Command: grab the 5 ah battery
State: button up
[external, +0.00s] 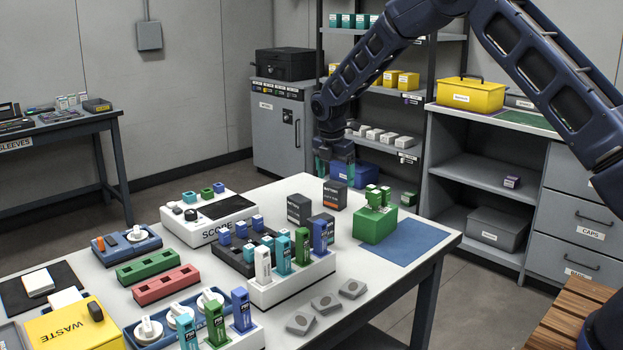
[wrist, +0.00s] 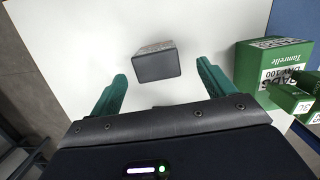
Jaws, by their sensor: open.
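Several dark battery-like blocks stand on the white table (external: 300,185) near its far side. One is the far block (external: 335,196), with the left block (external: 299,209) and the near block (external: 322,226) close by. Their labels are too small to read, so I cannot tell which is the 5 Ah battery. My gripper (external: 335,172) is open and empty, pointing down above the far block. In the wrist view, a dark block (wrist: 158,65) stands between and beyond the two teal fingertips, apart from both.
A green box (external: 375,226) with small green boxes on top stands to the right; it also shows in the wrist view (wrist: 262,70). A blue mat (external: 412,246) lies beside it. A white rack (external: 290,285) with upright cartridges stands nearer the camera.

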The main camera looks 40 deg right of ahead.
aim_at(335, 194)
jog(key=f, duration=0.7)
jog(key=shift+w+d+f, duration=0.1)
jog(key=shift+w+d, duration=0.2)
jog(key=shift+d, duration=0.1)
jog(key=c, duration=1.2)
jog(key=shift+c, duration=0.2)
